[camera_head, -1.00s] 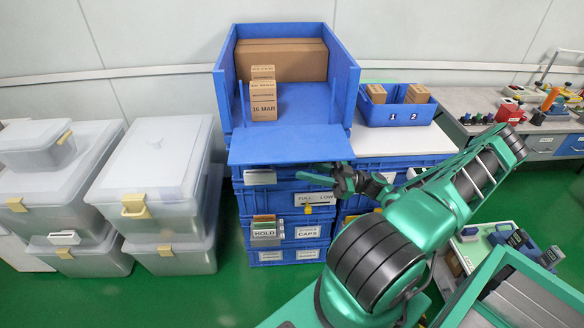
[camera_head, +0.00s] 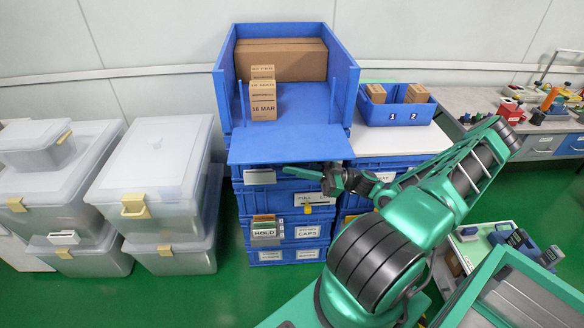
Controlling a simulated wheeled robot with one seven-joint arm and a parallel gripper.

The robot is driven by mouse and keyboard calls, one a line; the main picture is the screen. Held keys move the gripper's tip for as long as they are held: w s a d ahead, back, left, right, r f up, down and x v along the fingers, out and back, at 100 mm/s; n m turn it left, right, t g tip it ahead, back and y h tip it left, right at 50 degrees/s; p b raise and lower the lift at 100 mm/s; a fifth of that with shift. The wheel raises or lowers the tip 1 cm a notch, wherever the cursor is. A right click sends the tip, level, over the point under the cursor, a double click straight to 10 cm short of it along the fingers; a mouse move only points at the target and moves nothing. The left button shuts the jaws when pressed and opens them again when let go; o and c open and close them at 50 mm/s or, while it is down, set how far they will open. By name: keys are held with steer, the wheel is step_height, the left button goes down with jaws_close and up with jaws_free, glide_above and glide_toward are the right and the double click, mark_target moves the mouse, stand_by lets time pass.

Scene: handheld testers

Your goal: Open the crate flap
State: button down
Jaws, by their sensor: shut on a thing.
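The blue crate (camera_head: 222,92) stands open at the top of a stack, with its front flap (camera_head: 288,146) folded down and outward, almost level. My gripper (camera_head: 303,172) is at the flap's front edge, right of its middle, coming from the right. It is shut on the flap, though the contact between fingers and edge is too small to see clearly. Inside the crate are a large brown carton (camera_head: 282,60) at the back and a small stack of boxes (camera_head: 263,104) marked 16 MAR at the front left.
Labelled blue crates (camera_head: 284,256) are stacked below the flap. A two-part blue bin (camera_head: 394,114) stands on the white top at right. Grey lidded boxes (camera_head: 150,165) stand at left. A bench (camera_head: 480,105) with testers is at far right.

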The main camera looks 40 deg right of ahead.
steer(key=shift+s+r+m+t+h, duration=0.1)
steer(key=shift+r+m+t+h, duration=0.55)
steer(key=shift+r+m, duration=0.75)
steer(key=c, duration=1.8)
jaws_free()
steer(key=shift+f+y, duration=0.1)
steer(key=shift+y, duration=0.15)
steer(key=v, duration=1)
steer(key=shift+s+d+f, duration=0.2)
steer(key=shift+d, duration=0.05)
